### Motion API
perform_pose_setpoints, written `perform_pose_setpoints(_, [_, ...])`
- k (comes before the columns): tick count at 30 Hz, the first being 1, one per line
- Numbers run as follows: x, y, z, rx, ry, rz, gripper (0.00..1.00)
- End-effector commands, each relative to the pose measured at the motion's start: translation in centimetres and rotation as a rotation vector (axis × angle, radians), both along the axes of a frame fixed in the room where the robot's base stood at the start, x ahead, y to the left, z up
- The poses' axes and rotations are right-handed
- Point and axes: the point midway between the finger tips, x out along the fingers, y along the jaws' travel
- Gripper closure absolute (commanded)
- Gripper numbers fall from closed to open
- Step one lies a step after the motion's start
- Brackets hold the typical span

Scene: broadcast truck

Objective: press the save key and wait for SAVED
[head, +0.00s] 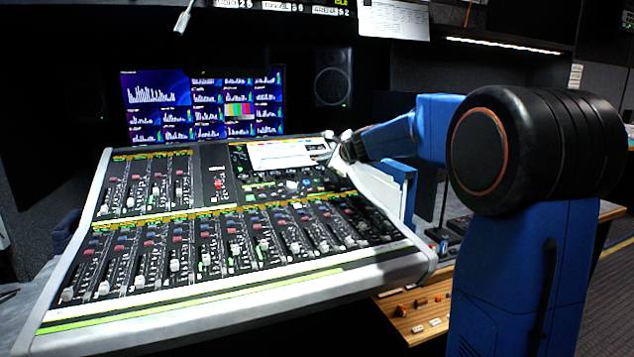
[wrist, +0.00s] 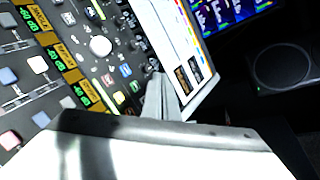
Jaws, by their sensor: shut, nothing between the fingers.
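The mixing console (head: 60,300) fills the left and middle of the head view, with its small white screen (head: 280,155) at the upper right of its surface. My gripper (head: 334,143) is at that screen's right edge. In the wrist view my gripper (wrist: 157,80) is shut and empty, its tips close to the lower edge of the console screen (wrist: 188,50). Small lit keys, one green (wrist: 135,86) and one pale yellow (wrist: 118,97), lie just left of the tips. No save label or SAVED wording is readable. I cannot tell whether the tips touch a key.
A monitor wall (head: 205,105) stands behind the console, with a speaker (head: 332,77) beside it. A white knob (wrist: 100,46) and several keys crowd the panel left of my gripper. A wooden desk (head: 420,318) extends at the lower right.

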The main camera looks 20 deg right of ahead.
Motion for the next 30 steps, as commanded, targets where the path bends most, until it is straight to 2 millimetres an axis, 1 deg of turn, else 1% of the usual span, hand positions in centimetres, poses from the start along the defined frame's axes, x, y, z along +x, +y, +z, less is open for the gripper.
perform_pose_setpoints(1, [0.3,0.0,-0.6,0.002,0.001,0.000,1.00])
perform_pose_setpoints(9, [1.5,0.1,-3.5,0.001,0.002,0.001,1.00])
perform_pose_setpoints(15, [2.0,0.1,-4.7,0.000,-0.001,0.001,1.00])
perform_pose_setpoints(21, [2.2,0.1,-5.2,0.000,-0.001,-0.001,1.00])
perform_pose_setpoints(30, [2.2,0.1,-5.2,-0.001,-0.001,0.000,1.00])
